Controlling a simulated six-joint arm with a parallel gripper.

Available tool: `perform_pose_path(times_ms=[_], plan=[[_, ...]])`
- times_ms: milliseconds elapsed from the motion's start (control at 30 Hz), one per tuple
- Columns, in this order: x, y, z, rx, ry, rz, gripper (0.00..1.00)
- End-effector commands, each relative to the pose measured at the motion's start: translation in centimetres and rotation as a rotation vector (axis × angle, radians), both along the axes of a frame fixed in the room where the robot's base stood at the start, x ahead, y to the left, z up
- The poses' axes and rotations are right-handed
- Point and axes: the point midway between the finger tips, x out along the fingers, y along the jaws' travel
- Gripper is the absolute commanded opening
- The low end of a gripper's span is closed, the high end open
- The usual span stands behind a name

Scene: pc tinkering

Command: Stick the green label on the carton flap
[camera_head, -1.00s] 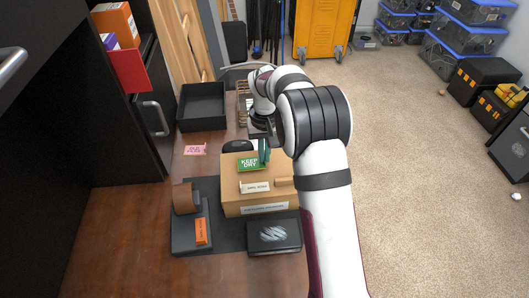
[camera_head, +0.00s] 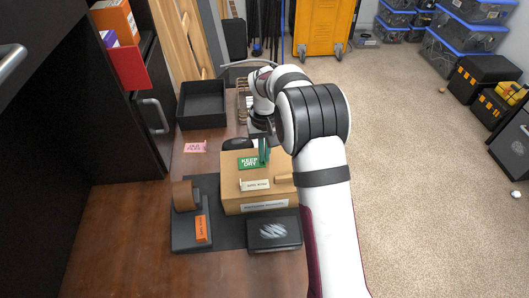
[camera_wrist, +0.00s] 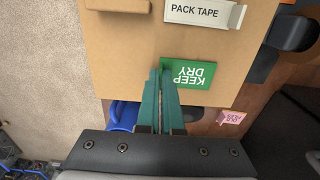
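The green KEEP DRY label (camera_head: 248,162) is face up at the top of the cardboard carton (camera_head: 229,191), near its far edge. It also shows in the wrist view (camera_wrist: 195,73), flat against or very close to the carton; which one I cannot tell. My gripper (camera_head: 265,146) points down at the label's right end in the head view. In the wrist view its teal fingers (camera_wrist: 160,75) are closed together at the label's left edge and appear to pinch it there. The fingertips hide that edge.
A white PACK TAPE label (camera_wrist: 199,11) and a brown handle-like piece (camera_head: 285,179) are on the carton. A pink label (camera_head: 195,147), an open black tray (camera_head: 202,108), an orange-labelled block (camera_head: 182,239) and a black box (camera_head: 274,233) surround it. Bare wood lies front left.

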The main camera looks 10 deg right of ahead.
Motion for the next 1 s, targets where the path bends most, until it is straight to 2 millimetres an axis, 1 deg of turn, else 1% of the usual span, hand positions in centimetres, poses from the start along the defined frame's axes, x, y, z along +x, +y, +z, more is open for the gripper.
perform_pose_path(times_ms=[333,400,533,867,967,1000], plan=[[-0.1,0.0,-0.1,0.0,0.003,0.0,0.0],[-0.1,0.0,-0.1,0.0,0.003,0.0,0.14],[0.0,0.0,-0.1,0.0,0.002,0.0,0.37],[0.0,0.0,0.2,0.0,0.001,0.0,0.38],[0.0,0.0,1.4,0.001,-0.001,-0.001,0.38],[0.1,0.0,2.3,0.0,-0.003,-0.001,0.38]])
